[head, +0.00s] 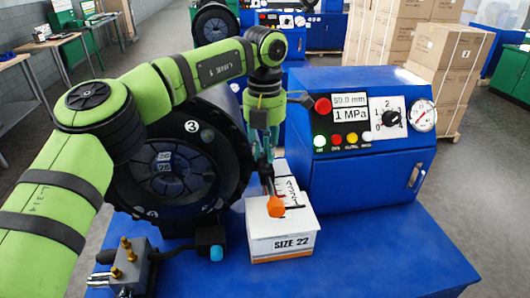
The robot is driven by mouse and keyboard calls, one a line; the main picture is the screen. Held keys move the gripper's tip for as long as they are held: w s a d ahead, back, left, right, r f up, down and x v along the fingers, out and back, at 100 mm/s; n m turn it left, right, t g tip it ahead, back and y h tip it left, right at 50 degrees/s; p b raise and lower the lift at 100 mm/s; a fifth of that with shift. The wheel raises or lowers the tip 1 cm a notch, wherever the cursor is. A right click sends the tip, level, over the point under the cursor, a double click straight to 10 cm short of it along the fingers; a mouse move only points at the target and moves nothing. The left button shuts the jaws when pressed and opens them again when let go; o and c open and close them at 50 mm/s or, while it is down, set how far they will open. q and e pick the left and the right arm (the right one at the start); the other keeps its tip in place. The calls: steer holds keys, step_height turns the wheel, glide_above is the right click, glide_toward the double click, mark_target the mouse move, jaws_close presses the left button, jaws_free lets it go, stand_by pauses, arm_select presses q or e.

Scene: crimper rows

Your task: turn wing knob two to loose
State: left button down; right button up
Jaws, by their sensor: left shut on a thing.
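An orange piece (276,206) sits at the tips of my left gripper (268,180), over the front of the white SIZE 22 box. The gripper points down and is shut on this piece. A short dark bar shows beside it. I cannot tell for sure whether the orange piece is wing knob two. The black crimper head (175,172) is left of the gripper, with a white 3 on its face and a 4 low down. My arm and gripper hide part of its right side. My right gripper is not in view.
The white SIZE 22 box (283,246) stands on the blue table (380,250). A blue control box (365,165) with buttons, a dial and a gauge stands at the right. A small metal block with brass fittings (128,262) is at the front left. The table's front right is clear.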

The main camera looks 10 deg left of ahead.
mark_target(265, 155)
arm_select(q)
steer(key=n+b, duration=0.2)
steer(key=n, duration=0.3)
steer(key=shift+s+f+n, duration=0.1)
steer(key=shift+n, duration=0.2)
steer(key=shift+s+n+b, duration=0.1)
steer(key=shift+n+b, duration=0.6)
steer(key=shift+n, duration=1.5)
steer(key=c, duration=1.1)
jaws_free()
steer(key=shift+c, duration=0.2)
steer(key=shift+r, duration=0.2)
step_height(265, 155, up, 7)
steer(key=shift+r, duration=0.1)
steer(key=shift+r, duration=0.15)
